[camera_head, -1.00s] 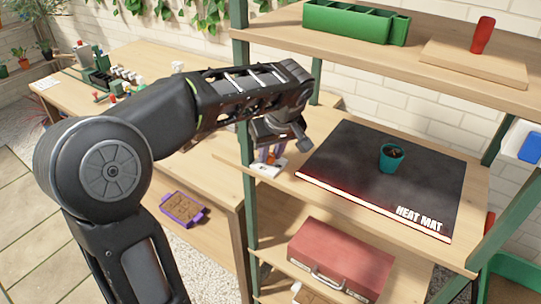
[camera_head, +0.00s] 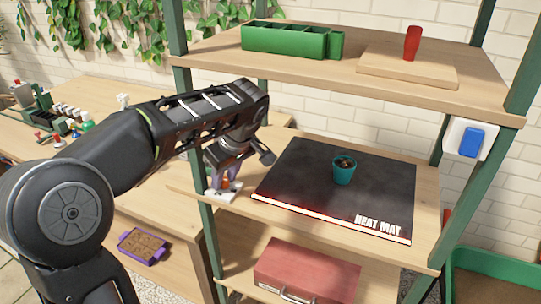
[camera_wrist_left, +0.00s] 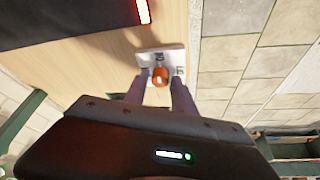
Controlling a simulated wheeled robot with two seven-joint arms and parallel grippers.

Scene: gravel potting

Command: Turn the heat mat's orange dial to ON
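The orange dial (camera_wrist_left: 160,76) sits on a small white control plate (camera_wrist_left: 148,57) with dark markings that are too small to read. In the head view the white plate (camera_head: 213,194) lies at the left end of the middle shelf, beside the black heat mat (camera_head: 290,170). My left gripper (camera_wrist_left: 160,84) is over the plate, one purple-grey finger on each side of the dial. The gap is narrow, and I cannot tell whether the fingers touch it. In the head view the left gripper (camera_head: 226,184) points down and partly hides the dial. My right gripper is not in view.
A teal pot (camera_head: 344,172) stands on the mat. A green shelf post (camera_head: 197,215) rises just left of the plate. The upper shelf (camera_head: 300,68) holds a green planter and a board. A red case (camera_head: 306,270) lies below. A workbench (camera_head: 100,95) is at the left.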

